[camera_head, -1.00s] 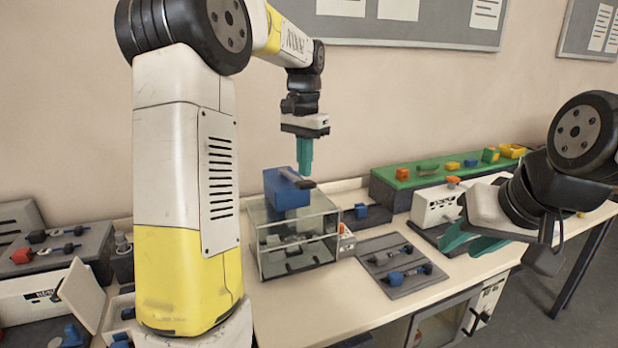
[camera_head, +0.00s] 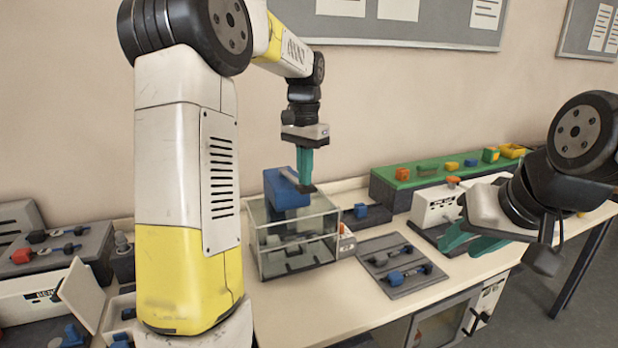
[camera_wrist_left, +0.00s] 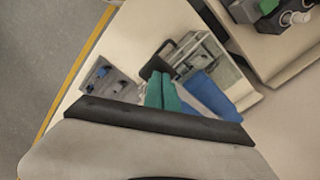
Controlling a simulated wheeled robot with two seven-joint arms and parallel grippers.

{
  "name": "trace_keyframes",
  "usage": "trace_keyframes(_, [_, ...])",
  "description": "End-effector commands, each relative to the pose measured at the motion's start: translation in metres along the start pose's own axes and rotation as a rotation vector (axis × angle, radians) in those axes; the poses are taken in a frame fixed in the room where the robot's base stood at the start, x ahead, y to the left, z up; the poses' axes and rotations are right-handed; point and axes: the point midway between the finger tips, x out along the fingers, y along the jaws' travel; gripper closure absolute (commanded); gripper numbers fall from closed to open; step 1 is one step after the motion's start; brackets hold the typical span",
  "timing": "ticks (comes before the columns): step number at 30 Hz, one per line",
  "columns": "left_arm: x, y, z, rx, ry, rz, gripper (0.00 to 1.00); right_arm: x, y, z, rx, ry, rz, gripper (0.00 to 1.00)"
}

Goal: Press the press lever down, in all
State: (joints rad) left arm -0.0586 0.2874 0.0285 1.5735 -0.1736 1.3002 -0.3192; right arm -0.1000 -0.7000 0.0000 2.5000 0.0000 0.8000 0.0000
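The press is a clear-walled box (camera_head: 268,255) with a blue block (camera_head: 284,192) on top. Its grey press lever (camera_head: 289,175) slopes down to the right from the block and ends in a dark pad (camera_head: 306,188). My left gripper (camera_head: 305,182) points straight down with its teal fingers together, tips at the pad, seemingly touching it. In the left wrist view the closed fingers (camera_wrist_left: 161,92) hide part of the lever; the dark pad (camera_wrist_left: 155,67) and blue block (camera_wrist_left: 208,92) show beside them. My right gripper (camera_head: 468,242) is open and empty, well to the right.
A grey tray with dark and blue parts (camera_head: 398,285) lies right of the press. The table front is clear.

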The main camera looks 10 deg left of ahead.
Motion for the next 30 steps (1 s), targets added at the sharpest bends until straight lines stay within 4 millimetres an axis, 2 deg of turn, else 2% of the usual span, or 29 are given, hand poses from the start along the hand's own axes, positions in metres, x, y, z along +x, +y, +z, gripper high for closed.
trace_keyframes(5, [0.003, -0.001, 0.000, -0.001, 0.001, -0.001, 1.00, 0.000, 0.000, 0.000, 0.000, 0.000, 0.000, 0.64])
trace_keyframes(30, [0.046, -0.001, 0.000, -0.001, -0.001, -0.001, 1.00, 0.000, 0.000, 0.000, 0.000, 0.000, 0.000, 0.64])
